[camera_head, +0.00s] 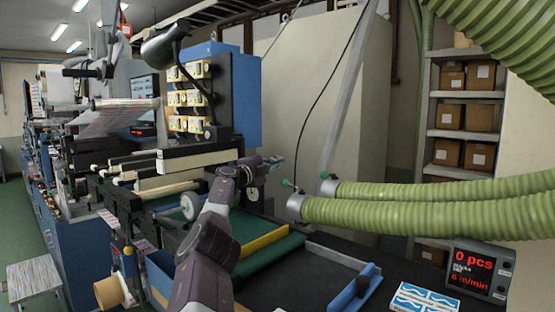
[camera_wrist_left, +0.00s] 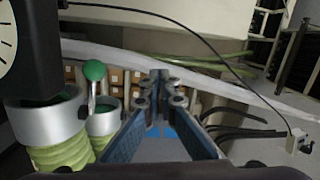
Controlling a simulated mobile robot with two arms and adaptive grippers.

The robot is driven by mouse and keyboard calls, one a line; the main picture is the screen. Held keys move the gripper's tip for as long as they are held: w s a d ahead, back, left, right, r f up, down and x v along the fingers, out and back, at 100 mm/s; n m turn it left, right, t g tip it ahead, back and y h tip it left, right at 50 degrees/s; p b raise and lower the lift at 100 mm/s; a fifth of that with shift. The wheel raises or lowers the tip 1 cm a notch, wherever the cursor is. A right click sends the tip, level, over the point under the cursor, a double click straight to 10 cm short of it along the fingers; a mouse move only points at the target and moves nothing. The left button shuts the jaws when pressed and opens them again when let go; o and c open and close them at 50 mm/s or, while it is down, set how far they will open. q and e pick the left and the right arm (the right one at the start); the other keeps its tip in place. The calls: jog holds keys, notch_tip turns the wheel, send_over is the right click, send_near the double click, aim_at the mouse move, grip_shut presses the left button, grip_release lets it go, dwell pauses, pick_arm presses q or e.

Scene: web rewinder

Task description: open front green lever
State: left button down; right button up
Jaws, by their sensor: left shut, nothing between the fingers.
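Two ribbed green hoses end in grey metal collars, each with a small green-knobbed lever. The front green lever (camera_head: 286,183) stands on the collar of the nearer hose (camera_head: 400,216). The rear lever (camera_head: 323,175) is on the hose behind. My left gripper (camera_head: 272,163) is shut and empty, just left of and a little above the front lever, apart from it. In the left wrist view the front lever's round green knob (camera_wrist_left: 95,70) stands upright, left of my shut fingers (camera_wrist_left: 161,100). My right gripper is not in view.
A display box (camera_head: 480,273) and a blue-white carton (camera_head: 424,299) stand on the dark table at the lower right. The rewinder's rollers and blue frame (camera_head: 235,90) lie behind and left of my arm. Shelves with boxes (camera_head: 463,114) are at the back. A black cable (camera_wrist_left: 215,55) crosses the wrist view.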

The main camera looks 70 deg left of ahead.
pick_arm(q)
jog(key=shift+r, duration=0.7)
jog(key=s+d+r, duration=0.2)
jog(key=s+r, duration=0.1)
jog(key=r, duration=0.2)
jog(key=shift+s+b, duration=0.3)
jog(key=shift+b, duration=0.15)
jog(key=shift+a, duration=0.1)
